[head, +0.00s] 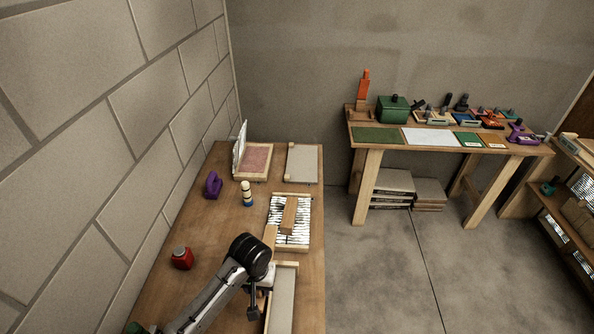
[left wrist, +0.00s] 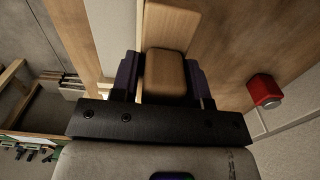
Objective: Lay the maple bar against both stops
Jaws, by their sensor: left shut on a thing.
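My left gripper (head: 254,311) reaches down at the near end of the workbench, beside a wood-edged tray with a grey bed (head: 281,300). In that view the grey bed (left wrist: 108,25) and a wooden edge lie to the left of the bar. I cannot tell whether the bar touches either stop. In the head view my arm hides most of the bar. My right gripper is in neither view.
A striped rack (head: 300,237) with a brown block (head: 289,215) lies beyond the tray. A red jar (head: 181,258), a purple object (head: 213,185) and a stacked peg (head: 247,194) stand left. A brick wall borders the left; the bench between jar and peg is clear.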

